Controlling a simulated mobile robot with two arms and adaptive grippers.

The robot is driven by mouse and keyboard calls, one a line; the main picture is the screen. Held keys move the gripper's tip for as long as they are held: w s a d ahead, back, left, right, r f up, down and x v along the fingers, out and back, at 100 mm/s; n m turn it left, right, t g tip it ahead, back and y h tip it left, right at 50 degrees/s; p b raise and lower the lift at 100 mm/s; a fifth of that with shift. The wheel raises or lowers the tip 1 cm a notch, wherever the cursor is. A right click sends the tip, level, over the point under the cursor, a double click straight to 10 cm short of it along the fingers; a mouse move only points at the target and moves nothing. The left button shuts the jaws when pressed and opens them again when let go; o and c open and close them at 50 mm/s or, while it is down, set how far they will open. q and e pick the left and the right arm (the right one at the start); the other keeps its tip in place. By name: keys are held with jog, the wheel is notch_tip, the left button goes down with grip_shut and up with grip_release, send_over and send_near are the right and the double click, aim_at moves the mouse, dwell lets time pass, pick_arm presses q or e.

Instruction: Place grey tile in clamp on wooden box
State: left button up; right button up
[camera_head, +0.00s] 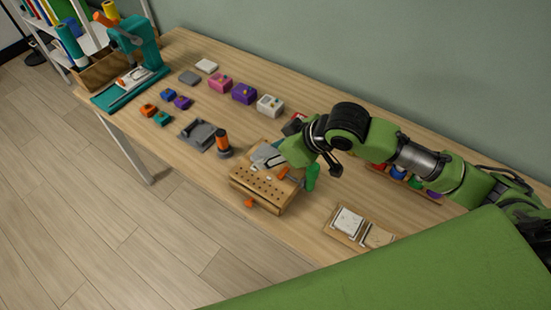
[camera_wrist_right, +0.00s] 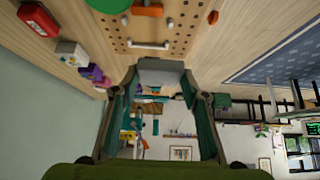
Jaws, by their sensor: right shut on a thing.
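The wooden box (camera_head: 262,187) with rows of holes stands near the table's front edge. It has an orange part (camera_head: 283,173) on top and an orange knob (camera_head: 249,203) at its front, which look like clamp parts. My right gripper (camera_head: 272,155) is above the box's back side. I cannot tell whether the tile touches the box. My left gripper is not in view.
A green handle (camera_head: 312,177) stands right beside the box. A grey holder (camera_head: 196,134) and an orange-topped cylinder (camera_head: 222,143) stand to its left. Coloured blocks (camera_head: 243,93) line the back. A tray with white cards (camera_head: 349,222) lies to the right.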

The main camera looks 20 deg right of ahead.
aim_at(275, 153)
jog(key=shift+w+d+f, duration=0.25)
jog(key=shift+w+f, duration=0.15)
jog(key=shift+f, duration=0.1)
jog(key=shift+w+d+f, duration=0.2)
jog(key=shift+w+f, duration=0.15)
jog(key=shift+f, duration=0.15)
jog(key=shift+w+d+f, duration=0.15)
jog(key=shift+f, duration=0.05)
notch_tip(275, 153, down, 4)
jog(key=shift+w+d+r+p, duration=0.15)
jog(key=shift+r+p, duration=0.1)
jog(key=shift+p, duration=0.2)
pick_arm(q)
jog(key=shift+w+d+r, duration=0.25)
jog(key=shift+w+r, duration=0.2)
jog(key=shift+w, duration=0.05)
pick_arm(e)
jog(key=shift+f, duration=0.15)
jog(key=shift+f, duration=0.5)
jog(key=o, duration=1.2)
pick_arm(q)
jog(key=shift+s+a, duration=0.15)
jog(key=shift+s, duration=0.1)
pick_arm(e)
jog(key=shift+r, duration=0.1)
